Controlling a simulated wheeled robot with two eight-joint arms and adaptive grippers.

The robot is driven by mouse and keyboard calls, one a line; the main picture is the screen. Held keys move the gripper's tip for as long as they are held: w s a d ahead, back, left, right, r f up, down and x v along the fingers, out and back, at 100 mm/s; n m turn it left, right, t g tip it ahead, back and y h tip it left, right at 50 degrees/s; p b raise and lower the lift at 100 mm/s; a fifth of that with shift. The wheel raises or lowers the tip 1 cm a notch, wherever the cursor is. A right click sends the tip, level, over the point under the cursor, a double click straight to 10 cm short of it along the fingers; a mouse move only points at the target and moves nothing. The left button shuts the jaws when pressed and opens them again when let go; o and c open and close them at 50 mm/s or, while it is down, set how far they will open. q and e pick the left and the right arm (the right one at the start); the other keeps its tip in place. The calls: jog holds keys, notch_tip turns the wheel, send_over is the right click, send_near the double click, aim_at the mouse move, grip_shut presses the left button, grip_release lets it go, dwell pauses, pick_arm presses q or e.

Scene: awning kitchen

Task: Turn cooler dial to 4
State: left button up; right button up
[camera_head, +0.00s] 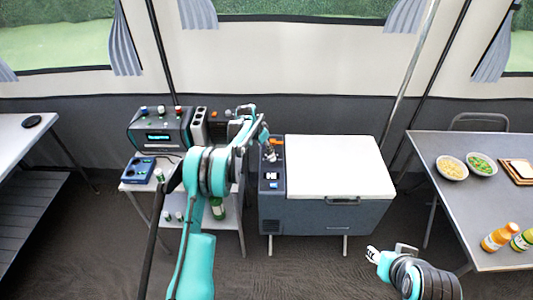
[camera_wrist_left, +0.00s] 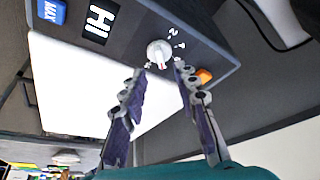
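The cooler (camera_head: 335,215) is a dark grey box with a white lid, standing on legs in the middle of the head view. Its control panel runs along the left side of the lid. In the left wrist view, the round white dial (camera_wrist_left: 159,52) sits on this panel with white numerals around it, hard to read. My left gripper (camera_wrist_left: 164,67) is open, its two fingertips apart at the dial's near edge; I cannot tell whether they touch it. In the head view, my left gripper (camera_head: 268,150) is over the panel, partly covering it. My right gripper (camera_head: 385,253) is in front of the cooler, away from it.
An orange button (camera_wrist_left: 204,76) and a blue MAX switch (camera_wrist_left: 52,11) share the panel. A cart with a dark appliance (camera_head: 158,130) stands left of the cooler. A grey table (camera_head: 480,220) with bowls and bottles is at right.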

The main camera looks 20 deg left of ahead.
aim_at(270, 157)
pick_arm(q)
jog(key=b+x, duration=0.1)
jog(key=x, duration=0.5)
jog(key=shift+w+f+b, duration=0.1)
jog(key=shift+f+b, duration=0.05)
jog(key=shift+b, duration=0.25)
grip_shut()
